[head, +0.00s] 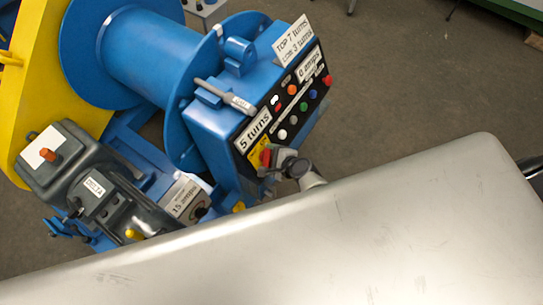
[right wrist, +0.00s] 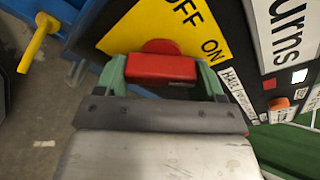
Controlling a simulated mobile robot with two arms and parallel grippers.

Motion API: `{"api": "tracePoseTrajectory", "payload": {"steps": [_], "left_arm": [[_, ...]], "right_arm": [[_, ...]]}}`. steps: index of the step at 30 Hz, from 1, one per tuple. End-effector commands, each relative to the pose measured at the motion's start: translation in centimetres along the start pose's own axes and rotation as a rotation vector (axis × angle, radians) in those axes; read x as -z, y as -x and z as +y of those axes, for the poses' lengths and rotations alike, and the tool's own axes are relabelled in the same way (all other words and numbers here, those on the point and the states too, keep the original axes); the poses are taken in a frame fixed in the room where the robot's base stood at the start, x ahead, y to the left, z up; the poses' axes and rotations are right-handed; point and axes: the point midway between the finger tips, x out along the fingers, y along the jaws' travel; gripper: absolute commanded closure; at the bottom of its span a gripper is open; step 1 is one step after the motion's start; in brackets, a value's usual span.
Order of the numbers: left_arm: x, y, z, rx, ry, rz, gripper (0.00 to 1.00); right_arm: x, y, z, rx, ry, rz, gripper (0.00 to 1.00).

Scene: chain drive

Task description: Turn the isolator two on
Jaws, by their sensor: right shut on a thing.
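The red rotary isolator handle (head: 266,156) sits on a yellow plate at the lower corner of the blue machine's control panel. In the right wrist view the red handle (right wrist: 160,68) lies across the picture, and the yellow plate (right wrist: 125,38) shows the words OFF and ON. My right gripper (head: 279,161) is at the handle. In its wrist view the green fingers of the right gripper (right wrist: 161,80) stand at both ends of the handle, shut on it. Whether this handle is isolator two cannot be read. My left gripper is not in view.
The control panel (head: 270,129) beside the handle has several coloured buttons and a "5 turns" label (head: 252,131). A blue drum (head: 150,50) stands behind. Dark boxes with levers (head: 103,200) and a "15 amps" box (head: 184,198) lie left. Floor right of the panel is clear.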

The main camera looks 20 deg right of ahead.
Motion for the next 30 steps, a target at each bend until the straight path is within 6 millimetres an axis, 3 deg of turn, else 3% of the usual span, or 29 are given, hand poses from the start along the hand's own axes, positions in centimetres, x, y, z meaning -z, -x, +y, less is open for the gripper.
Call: {"api": "tracePoseTrajectory", "payload": {"steps": [8, 9, 14, 23, 30], "left_arm": [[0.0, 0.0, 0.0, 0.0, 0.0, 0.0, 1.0], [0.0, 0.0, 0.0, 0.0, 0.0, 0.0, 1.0], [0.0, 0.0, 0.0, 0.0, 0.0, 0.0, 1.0], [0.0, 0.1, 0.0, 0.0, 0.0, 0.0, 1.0], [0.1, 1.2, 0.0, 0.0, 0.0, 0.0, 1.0]], "right_arm": [[0.1, 0.0, 0.1, -0.002, -0.006, 0.0, 0.55], [0.1, 0.0, 0.1, -0.002, -0.006, 0.0, 0.29], [0.1, 0.0, 0.1, -0.001, -0.004, 0.0, 0.05], [0.0, 0.2, 0.0, -0.001, -0.002, 0.0, 0.05], [0.0, 3.6, 0.0, -0.001, -0.002, 0.003, 0.05]]}}
